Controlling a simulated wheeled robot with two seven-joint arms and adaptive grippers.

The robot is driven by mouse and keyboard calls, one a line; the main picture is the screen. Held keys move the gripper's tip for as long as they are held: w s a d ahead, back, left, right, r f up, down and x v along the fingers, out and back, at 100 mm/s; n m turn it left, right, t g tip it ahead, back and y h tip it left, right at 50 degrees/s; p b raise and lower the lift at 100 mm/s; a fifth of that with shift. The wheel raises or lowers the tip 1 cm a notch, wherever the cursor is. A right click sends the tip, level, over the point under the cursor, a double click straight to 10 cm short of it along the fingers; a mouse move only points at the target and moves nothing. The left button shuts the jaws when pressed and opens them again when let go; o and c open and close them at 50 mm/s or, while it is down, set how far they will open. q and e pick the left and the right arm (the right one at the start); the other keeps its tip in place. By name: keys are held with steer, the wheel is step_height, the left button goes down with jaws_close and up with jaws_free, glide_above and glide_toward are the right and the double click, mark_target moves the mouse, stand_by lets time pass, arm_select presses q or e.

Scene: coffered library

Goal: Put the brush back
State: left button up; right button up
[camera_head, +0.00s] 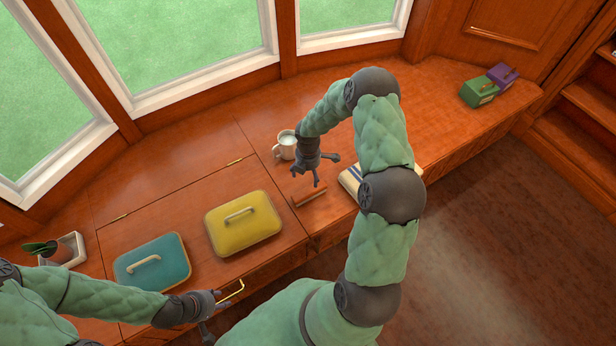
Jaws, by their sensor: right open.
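A small reddish-brown block-like thing, seemingly the brush (310,197), lies on the wooden counter below my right gripper (328,171). My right gripper is open and empty, its fingers spread just above and behind it, pointing down. My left gripper (217,320) is at the counter's front edge beside a brass handle (232,290). Its fingers look spread apart, and I cannot tell whether they touch the handle. The handle sits at the front of a hinged wooden panel (190,204). What lies under the panel is hidden.
A yellow lidded box (243,224) and a teal one (152,262) stand on the panel. A white mug (285,146) is behind my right gripper. A striped cloth or book (350,180) is partly hidden by my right arm. A planter (65,250) stands left; green (479,91) and purple (503,75) boxes stand far right.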

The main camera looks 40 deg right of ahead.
steer(key=s+a+f+m+y, duration=0.1)
steer(key=s+a+m, duration=0.1)
steer(key=a, duration=0.4)
steer(key=s+a+f+m+y, duration=0.1)
steer(key=s+a+m, duration=0.1)
steer(key=a+m, duration=0.2)
steer(key=s+a+f+m+y, duration=0.1)
steer(key=s+a+m, duration=0.1)
steer(key=a, duration=0.7)
steer(key=shift+s+a+f+m+y, duration=0.3)
steer(key=shift+s+a+f+m, duration=0.1)
steer(key=shift+m, duration=0.1)
steer(key=s+a+m, duration=0.8)
steer(key=s+m, duration=0.2)
steer(key=shift+s+a, duration=0.3)
steer(key=shift+s, duration=0.1)
